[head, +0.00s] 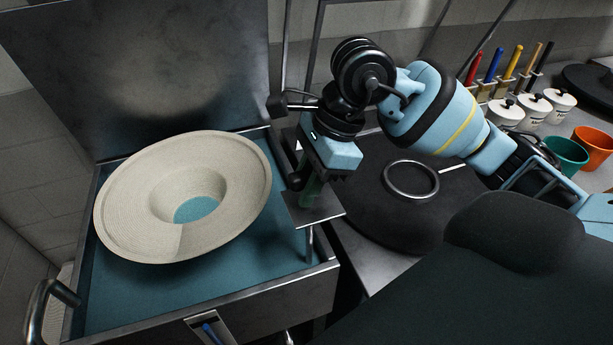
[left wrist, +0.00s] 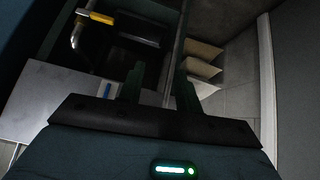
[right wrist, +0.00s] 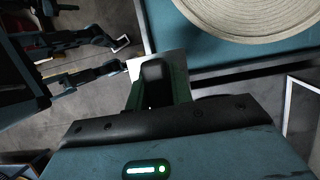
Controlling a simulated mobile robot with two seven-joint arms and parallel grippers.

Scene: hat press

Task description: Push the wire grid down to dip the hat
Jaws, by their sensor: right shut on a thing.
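The pale woven hat (head: 130,190) lies in the steel tank (head: 300,283) over teal liquid (head: 130,295), its wide brim uppermost; a teal oval shows in its middle. Its brim also shows in the right wrist view (right wrist: 250,25). My right gripper (head: 310,190) is at the tank's right edge, beside the hat and apart from it. It is shut on a black handle (right wrist: 153,72) above a small metal plate (head: 325,208). I cannot make out the wire grid's mesh. My left gripper (left wrist: 160,85) shows only in its wrist view, fingers apart and empty.
The tank's raised metal lid (head: 140,60) stands behind the hat. A round dark plate with a metal ring (head: 411,180) is right of the tank. Several white jars (head: 503,113), a green cup (head: 567,155) and an orange cup (head: 594,147) stand at the far right.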

